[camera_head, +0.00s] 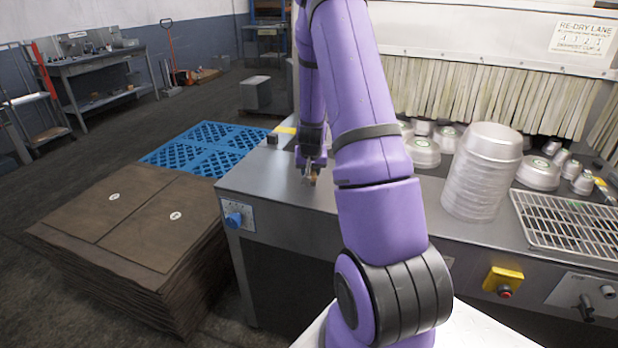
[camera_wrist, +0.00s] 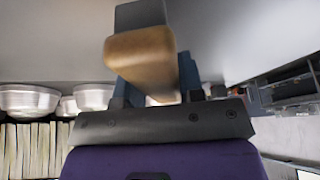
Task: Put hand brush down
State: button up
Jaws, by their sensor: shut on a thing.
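The hand brush (camera_wrist: 142,55) shows in the wrist view as a tan wooden body with a dark grey part beyond it. My gripper (camera_wrist: 155,85) is shut on it, with a bluish finger at each side. In the head view my gripper (camera_head: 311,168) is low over the left part of the metal counter (camera_head: 262,185), partly behind my purple arm. Only a small tan bit of the brush (camera_head: 313,179) shows there, close to the counter top. I cannot tell whether the brush touches the counter.
A tall stack of metal pans (camera_head: 482,180) stands right of my arm, with several smaller pans (camera_head: 422,152) behind. A wire rack (camera_head: 570,222) lies at the right. A small dark block (camera_head: 272,138) sits on the counter's left edge. Brown sheets (camera_head: 120,215) and a blue pallet (camera_head: 195,147) are on the left.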

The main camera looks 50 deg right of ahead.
jog(key=shift+w+d, duration=0.25)
jog(key=shift+w, duration=0.15)
jog(key=shift+w+d+f, duration=0.1)
jog(key=shift+w+f, duration=0.05)
jog(key=shift+f, duration=1.65)
jog(key=shift+f, duration=0.15)
jog(key=o, duration=0.9)
